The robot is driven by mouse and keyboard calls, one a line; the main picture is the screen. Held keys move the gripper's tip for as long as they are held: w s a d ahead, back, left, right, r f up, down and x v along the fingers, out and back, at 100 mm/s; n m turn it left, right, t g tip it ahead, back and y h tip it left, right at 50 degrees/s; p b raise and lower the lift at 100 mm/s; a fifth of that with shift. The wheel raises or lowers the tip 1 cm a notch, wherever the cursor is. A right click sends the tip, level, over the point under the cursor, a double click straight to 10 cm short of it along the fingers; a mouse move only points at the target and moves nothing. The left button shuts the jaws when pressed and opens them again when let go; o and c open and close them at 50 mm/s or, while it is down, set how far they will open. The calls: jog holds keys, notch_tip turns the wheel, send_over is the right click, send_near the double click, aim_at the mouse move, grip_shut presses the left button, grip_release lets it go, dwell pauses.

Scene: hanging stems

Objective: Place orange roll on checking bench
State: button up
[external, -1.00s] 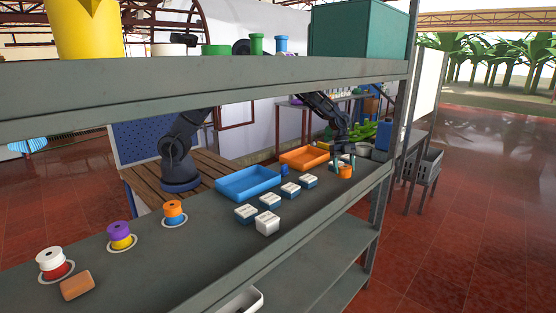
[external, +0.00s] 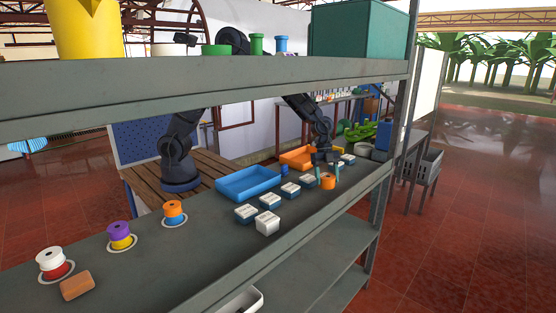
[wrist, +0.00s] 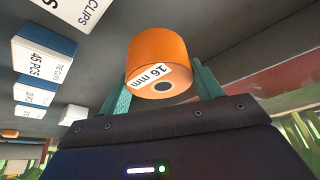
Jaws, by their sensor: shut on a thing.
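An orange roll (external: 328,182) is between the teal fingers of my gripper (external: 325,175), over the right part of the grey shelf surface (external: 190,255). I cannot tell whether the roll touches the surface. In the wrist view the orange roll (wrist: 157,48) shows a "16 mm" label, with a finger of my gripper (wrist: 162,92) on each side. Another orange roll (external: 173,207) stands on a blue and white base at the left. A slatted wooden bench (external: 145,178) is behind the shelf; I cannot tell which surface is the checking bench.
Small labelled boxes (external: 268,201) stand in rows near the roll, with a white box (external: 267,223) in front. A blue tray (external: 247,183) and an orange tray (external: 297,158) lie behind. Purple (external: 120,231) and white (external: 50,259) rolls and a brown block (external: 77,286) are at left. An upper shelf hangs above.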

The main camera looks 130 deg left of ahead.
jog(key=s+a+r+n+y, duration=0.1)
jog(key=s+a+n, duration=0.2)
jog(key=a, duration=0.8)
jog(key=s+a+r+n+y, duration=0.1)
jog(key=s+a+r+n, duration=0.1)
jog(key=a, duration=1)
jog(key=s+a+r+n+y, duration=0.1)
jog(key=s+a+n, duration=0.3)
jog(key=a, duration=0.8)
jog(key=shift+s+a+r+t+y, duration=0.1)
jog(key=shift+a+r+t+y, duration=0.2)
jog(key=shift+r, duration=0.2)
jog(key=s+a+r+n+g+y, duration=0.1)
jog(key=s+a+r+n, duration=0.15)
jog(key=s+a, duration=0.6)
jog(key=s+a+r+n+g+y, duration=0.15)
jog(key=s+a+n, duration=0.25)
jog(key=s+a, duration=0.45)
jog(key=s+a+r+n, duration=0.3)
jog(key=s+a, duration=0.5)
jog(key=a, duration=0.1)
jog(key=f, duration=1.9)
jog(key=shift+w+a+f, duration=0.1)
jog(key=shift+w+a, duration=0.05)
jog(key=shift+a, duration=0.1)
jog(key=shift+f, duration=0.1)
jog(key=o, duration=1.1)
jog(key=shift+c, duration=0.2)
